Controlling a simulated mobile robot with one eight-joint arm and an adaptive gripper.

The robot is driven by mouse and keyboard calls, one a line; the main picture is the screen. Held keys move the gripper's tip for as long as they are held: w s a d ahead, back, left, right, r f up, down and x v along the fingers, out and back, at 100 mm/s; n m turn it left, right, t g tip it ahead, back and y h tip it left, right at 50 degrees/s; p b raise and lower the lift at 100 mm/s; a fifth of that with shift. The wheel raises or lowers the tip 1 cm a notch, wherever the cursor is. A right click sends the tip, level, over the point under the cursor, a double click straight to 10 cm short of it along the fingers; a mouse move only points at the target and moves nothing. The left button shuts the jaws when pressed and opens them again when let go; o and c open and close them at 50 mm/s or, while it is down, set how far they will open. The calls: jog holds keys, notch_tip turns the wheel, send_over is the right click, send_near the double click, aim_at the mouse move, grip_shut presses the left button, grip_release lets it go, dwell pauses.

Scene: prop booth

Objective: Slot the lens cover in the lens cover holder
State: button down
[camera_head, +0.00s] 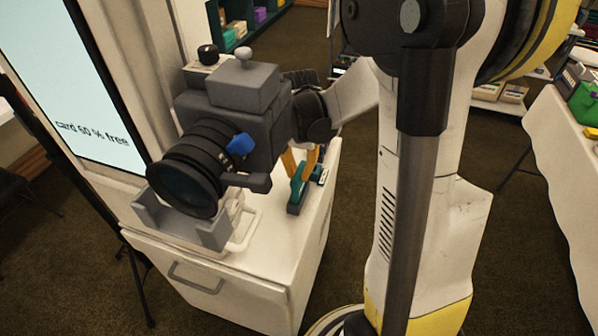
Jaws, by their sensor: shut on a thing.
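My gripper (311,112), black and partly hidden, is at the end of my arm, behind the right side of a grey film camera. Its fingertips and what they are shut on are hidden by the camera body. I cannot make out a separate lens cover. A grey cradle with raised ends (182,226) stands on the white cabinet, below the camera's dark round lens. It may be the lens cover holder, but its inside is largely hidden by the lens.
The film camera (246,118) with a blue knob takes up much of the cabinet top (285,237). A teal tool (297,190) lies at its right, beside orange pieces (289,161). A lit screen (75,75) stands left, a white-covered table (568,165) right.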

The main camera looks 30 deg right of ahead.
jog(key=c, duration=1.4)
grip_release()
jog(key=shift+c, duration=0.2)
jog(key=shift+r+p, duration=2.75)
jog(key=shift+r, duration=0.8)
